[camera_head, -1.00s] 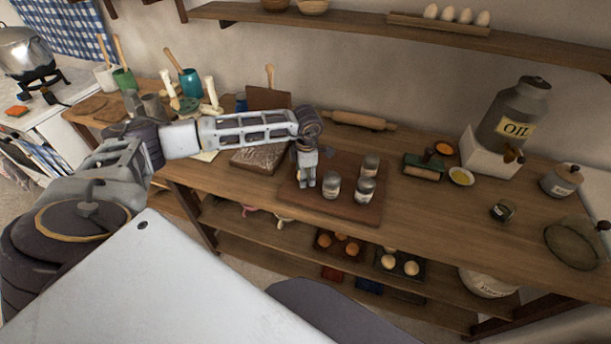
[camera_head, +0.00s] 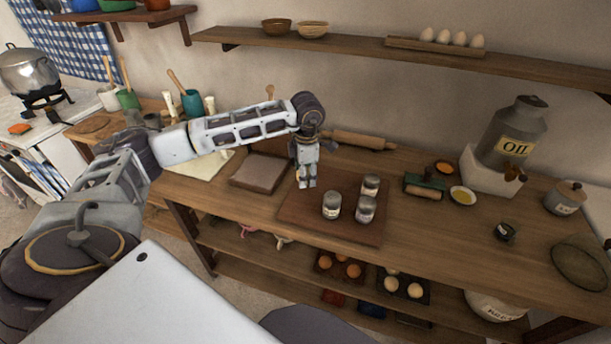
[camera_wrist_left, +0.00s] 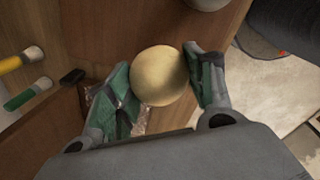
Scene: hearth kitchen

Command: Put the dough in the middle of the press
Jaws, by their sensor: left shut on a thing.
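A pale round ball of dough (camera_wrist_left: 160,76) sits between the two green-padded fingers of my left gripper (camera_wrist_left: 167,88) in the wrist view. In the head view my left gripper (camera_head: 307,184) points down above the back left part of a brown board. A shiny strip under the fingers in the wrist view may be part of the press. My right gripper is not in view.
Several jars (camera_head: 365,208) stand on the brown board (camera_head: 310,213), close to the gripper's right. A rolling pin (camera_head: 360,140) lies behind. Brushes (camera_wrist_left: 27,93) lie at left in the wrist view.

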